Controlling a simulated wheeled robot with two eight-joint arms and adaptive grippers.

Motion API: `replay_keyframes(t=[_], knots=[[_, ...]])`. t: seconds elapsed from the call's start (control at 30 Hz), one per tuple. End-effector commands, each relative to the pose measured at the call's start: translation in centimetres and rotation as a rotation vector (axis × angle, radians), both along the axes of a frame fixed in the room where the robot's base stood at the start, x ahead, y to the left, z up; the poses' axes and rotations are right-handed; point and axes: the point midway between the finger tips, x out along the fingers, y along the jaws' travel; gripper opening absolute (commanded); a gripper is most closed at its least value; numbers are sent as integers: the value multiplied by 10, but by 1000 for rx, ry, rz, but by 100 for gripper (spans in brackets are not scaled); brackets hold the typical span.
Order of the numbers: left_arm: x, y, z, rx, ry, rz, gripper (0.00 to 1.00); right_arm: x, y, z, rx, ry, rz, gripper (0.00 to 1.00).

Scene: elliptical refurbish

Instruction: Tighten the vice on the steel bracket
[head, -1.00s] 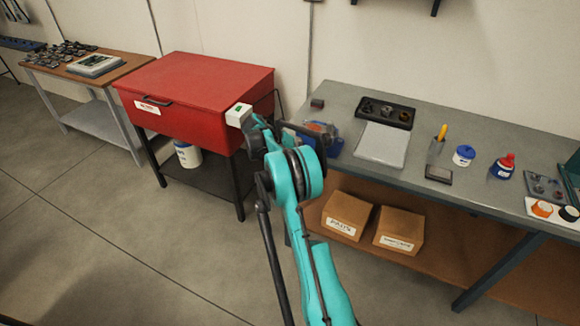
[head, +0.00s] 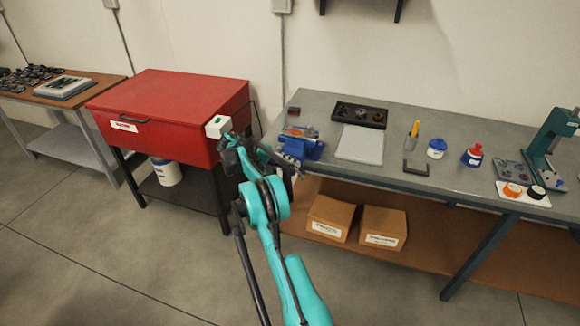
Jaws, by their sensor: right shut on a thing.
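The blue vice (head: 303,148) stands at the left front edge of the grey workbench (head: 445,125). A small greyish and reddish piece shows at its jaws; I cannot make out the steel bracket clearly. My right gripper (head: 294,169), dark at the end of a teal arm, is at the front of the vice, just below the bench edge. It is shut, apparently on the vice handle, which is mostly hidden by the fingers and wrist. My left gripper is not in view.
A red cabinet (head: 170,105) with a small white switch box (head: 218,126) stands close left of my arm. On the bench are a black parts tray (head: 360,114), a pale plate (head: 359,144), bottles and a green press (head: 550,145). Cardboard boxes (head: 330,218) sit on the lower shelf.

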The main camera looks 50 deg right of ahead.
Motion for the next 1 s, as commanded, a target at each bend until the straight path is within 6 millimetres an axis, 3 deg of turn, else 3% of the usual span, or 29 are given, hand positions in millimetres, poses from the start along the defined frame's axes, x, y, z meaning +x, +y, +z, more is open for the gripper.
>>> replay_keyframes(t=[0.07,0.1,0.17,0.57,1.0], knots=[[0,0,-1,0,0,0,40,0,3,-5,12,-2,-5,0],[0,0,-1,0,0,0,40,0,3,-5,11,-2,-4,35],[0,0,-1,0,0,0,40,0,3,-5,10,-2,-4,48],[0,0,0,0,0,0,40,4,6,2,6,-2,-2,48],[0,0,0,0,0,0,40,55,64,44,8,-2,0,48]])
